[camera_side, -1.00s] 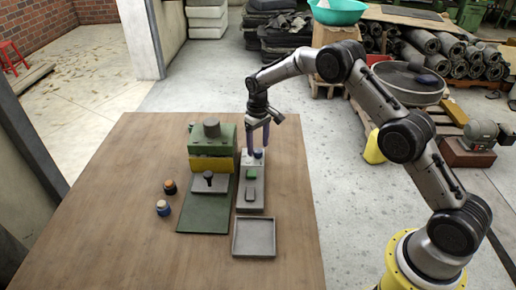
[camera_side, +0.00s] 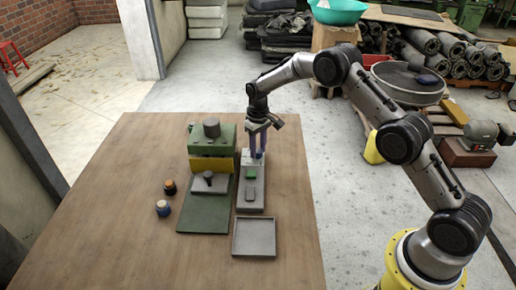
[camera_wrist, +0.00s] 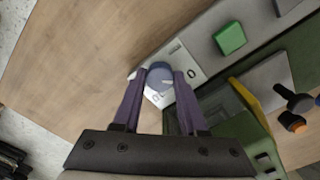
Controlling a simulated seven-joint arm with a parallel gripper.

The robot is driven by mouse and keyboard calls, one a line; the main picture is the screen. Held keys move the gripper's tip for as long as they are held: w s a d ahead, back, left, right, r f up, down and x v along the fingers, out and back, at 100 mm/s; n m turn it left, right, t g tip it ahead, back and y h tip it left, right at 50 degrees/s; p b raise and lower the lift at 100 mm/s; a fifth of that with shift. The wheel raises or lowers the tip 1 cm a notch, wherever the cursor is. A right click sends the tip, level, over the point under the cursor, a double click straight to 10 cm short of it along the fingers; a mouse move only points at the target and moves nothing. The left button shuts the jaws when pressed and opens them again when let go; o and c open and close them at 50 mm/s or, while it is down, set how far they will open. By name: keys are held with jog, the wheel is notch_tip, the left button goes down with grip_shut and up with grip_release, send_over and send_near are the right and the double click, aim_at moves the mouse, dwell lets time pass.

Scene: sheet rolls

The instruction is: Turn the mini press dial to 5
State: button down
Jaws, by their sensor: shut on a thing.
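The mini press (camera_side: 212,150) is green with a yellow band and stands at the back of the wooden table. Beside it on the right is a long grey panel (camera_side: 251,205) with a green button (camera_side: 251,174). A round blue-grey dial (camera_wrist: 159,76) sits on a white marked plate at the panel's far end. My gripper (camera_side: 258,153) points down over that end. In the wrist view its two purple fingers (camera_wrist: 158,77) are shut on the dial, one on each side. The dial's setting is not readable, though a few dark marks show on the plate.
A grey tray (camera_side: 236,237) lies in front of the panel. Two small round pieces, one orange-topped (camera_side: 170,187) and one blue (camera_side: 162,208), stand left of the press. The table's left side is bare.

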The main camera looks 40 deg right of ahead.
aim_at(258, 150)
jog(key=shift+m, duration=0.3)
jog(key=m, duration=0.3)
jog(key=shift+m, duration=2.5)
jog(key=shift+c, duration=2.2)
grip_release()
notch_tip(258, 150, up, 14)
